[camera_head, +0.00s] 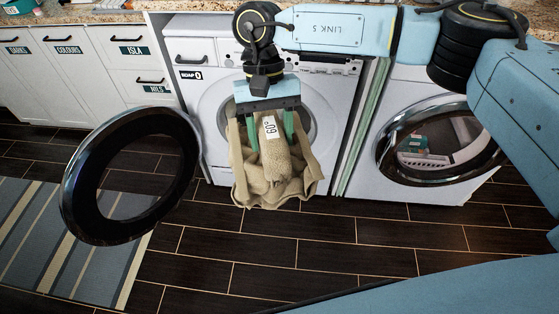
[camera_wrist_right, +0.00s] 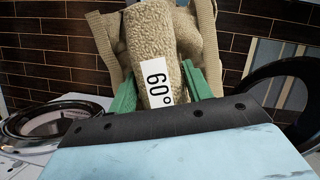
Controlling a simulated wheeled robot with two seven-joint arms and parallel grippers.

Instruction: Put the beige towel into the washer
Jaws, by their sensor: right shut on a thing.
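The beige towel (camera_head: 277,186) hangs from my right gripper (camera_head: 270,142) in the head view. A white label reading 60° faces up on it. The green fingers are shut on the towel, which also fills the middle of the right wrist view (camera_wrist_right: 150,45). The washer (camera_head: 205,70) stands behind the towel with its round door (camera_head: 77,205) swung open to the left. The towel and gripper are in front of the washer's opening (camera_head: 308,122) and cover most of it. I cannot tell how far the towel is from the opening. My left gripper is not in view.
A second machine (camera_head: 400,90) with a closed round door and items behind its glass stands at the right. White labelled drawers (camera_head: 60,75) line the left. A striped rug (camera_head: 40,240) lies on the dark tiled floor (camera_head: 330,245), which is otherwise clear.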

